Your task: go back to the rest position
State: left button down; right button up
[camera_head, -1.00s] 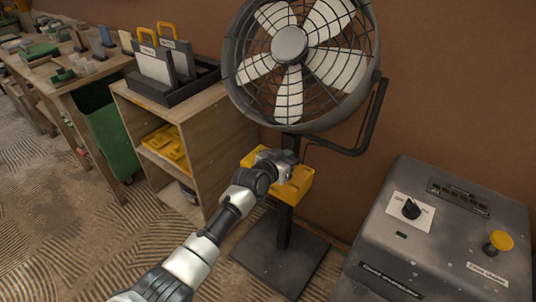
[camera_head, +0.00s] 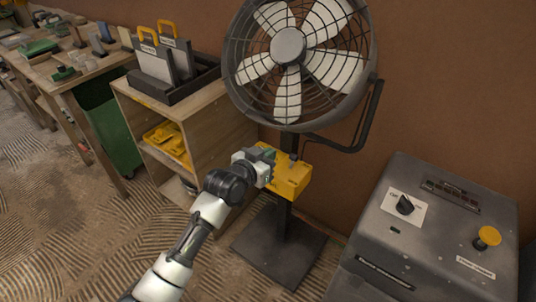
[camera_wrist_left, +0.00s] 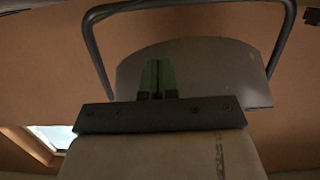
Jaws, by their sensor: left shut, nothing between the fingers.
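My left gripper (camera_head: 268,165) is in front of the yellow box (camera_head: 292,178) on the fan's stand, at its left side. I cannot tell in the head view whether they touch. In the left wrist view the gripper's green fingers (camera_wrist_left: 157,78) are together, with nothing between them. Behind them are a grey curved surface and a dark bent bar, which look like parts of the fan. My left arm reaches up from the bottom of the head view. My right gripper is not in view.
A caged fan (camera_head: 290,60) stands above the yellow box on a dark base plate (camera_head: 275,250). A grey control cabinet (camera_head: 440,255) with a knob and yellow button is at right. A wooden shelf (camera_head: 190,120) and a workbench (camera_head: 75,75) are at left. Open floor lies at lower left.

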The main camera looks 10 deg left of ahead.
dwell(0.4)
pick_arm(q)
jog(key=s+a+f+n+g+y+p, duration=0.1)
jog(key=s+a+f+g+y+p, duration=0.15)
jog(key=s+f, duration=0.55)
jog(key=s+a+f+n+g+y+p, duration=0.1)
jog(key=s+a+f, duration=0.25)
jog(key=f, duration=0.95)
jog(key=s+a+f+n+g+y+p, duration=0.15)
jog(key=s+a+f, duration=0.3)
jog(key=f, duration=0.55)
jog(key=s+a+f+g+y+p, duration=0.1)
jog(key=s+f, duration=0.3)
jog(key=s, duration=0.8)
jog(key=s+a+f+g+p, duration=0.1)
jog(key=s+a+f+g, duration=0.3)
jog(key=s, duration=0.9)
jog(key=s+a+f+g+y+p, duration=0.1)
jog(key=s+f, duration=0.3)
jog(key=s, duration=0.8)
jog(key=shift+s+a+f+g+y, duration=0.15)
jog(key=shift+a+f+g+y, duration=0.2)
jog(key=shift+a+g, duration=0.35)
